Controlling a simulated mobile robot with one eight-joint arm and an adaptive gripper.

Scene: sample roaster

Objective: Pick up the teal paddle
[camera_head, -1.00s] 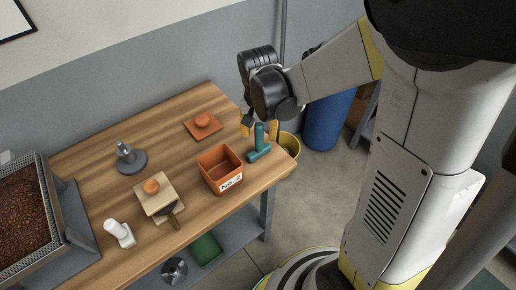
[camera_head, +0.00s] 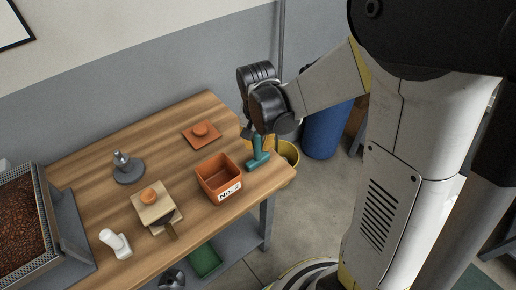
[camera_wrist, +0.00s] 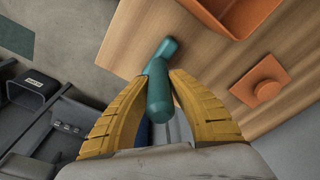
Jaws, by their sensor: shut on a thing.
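The teal paddle (camera_head: 258,161) stands with its handle up at the right end of the wooden table, right of the orange box. My gripper (camera_head: 258,140) is above it in the head view, reaching down to the handle. In the wrist view, the two yellow fingers of my gripper (camera_wrist: 160,80) are on either side of the teal handle (camera_wrist: 158,98), closed on it. The paddle's foot appears to be on or very near the tabletop; I cannot tell if there is a gap.
The orange box (camera_head: 220,180) labelled "No. 2" stands close left of the paddle. An orange lid with a knob (camera_head: 200,131) lies behind it. A yellow bucket (camera_head: 288,160) and a blue barrel (camera_head: 322,132) stand on the floor beyond the table's right end.

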